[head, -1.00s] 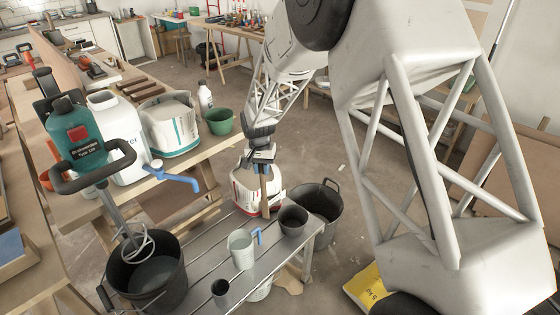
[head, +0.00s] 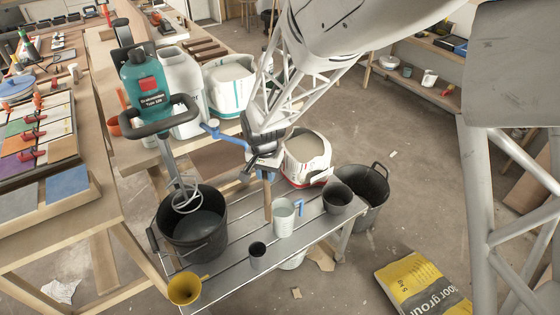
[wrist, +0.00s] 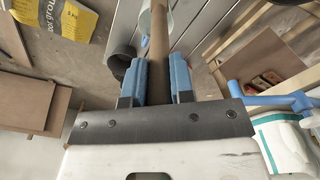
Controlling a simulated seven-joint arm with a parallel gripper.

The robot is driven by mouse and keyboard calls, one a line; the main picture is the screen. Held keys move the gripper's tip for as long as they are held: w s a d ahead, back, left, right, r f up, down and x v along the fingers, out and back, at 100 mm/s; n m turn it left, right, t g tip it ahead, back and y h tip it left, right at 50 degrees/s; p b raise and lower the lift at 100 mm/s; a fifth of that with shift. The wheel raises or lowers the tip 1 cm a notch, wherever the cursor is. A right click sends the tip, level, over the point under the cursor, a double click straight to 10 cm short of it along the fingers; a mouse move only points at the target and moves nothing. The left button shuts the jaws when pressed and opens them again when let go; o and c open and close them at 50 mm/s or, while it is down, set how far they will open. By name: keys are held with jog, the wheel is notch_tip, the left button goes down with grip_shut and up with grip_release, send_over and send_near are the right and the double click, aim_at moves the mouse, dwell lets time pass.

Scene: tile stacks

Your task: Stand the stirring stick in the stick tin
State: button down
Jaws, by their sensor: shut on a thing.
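The brown wooden stirring stick (head: 267,199) hangs roughly upright from my gripper (head: 262,172), above the slatted metal bench. In the wrist view the stick (wrist: 160,40) runs between the two blue fingers of my gripper (wrist: 158,75), which are shut on it. In the head view its lower end shows left of the pale jug with a blue handle (head: 284,218). A small dark tin (head: 257,255), possibly the stick tin, stands open at the bench's front edge, nearer the camera than the stick. I cannot see whether the stick's lower end touches the bench.
A large black bucket (head: 194,245) with a mixer paddle over it stands left on the bench (head: 232,282). A yellow container (head: 186,289) is at the front left. A dark pot (head: 338,198) stands right of the jug, with a red-and-white tub (head: 305,165) behind.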

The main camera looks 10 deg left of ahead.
jog(key=s+a, duration=0.2)
jog(key=s, duration=0.6)
jog(key=shift+s+a, duration=0.15)
jog(key=shift+s, duration=0.15)
jog(key=shift+f, duration=0.15)
notch_tip(320, 180, down, 12)
jog(key=shift+f, duration=0.2)
dwell(1.7)
dwell(0.3)
jog(key=c, duration=0.9)
grip_release()
notch_tip(320, 180, up, 8)
jog(key=shift+s+f, duration=0.15)
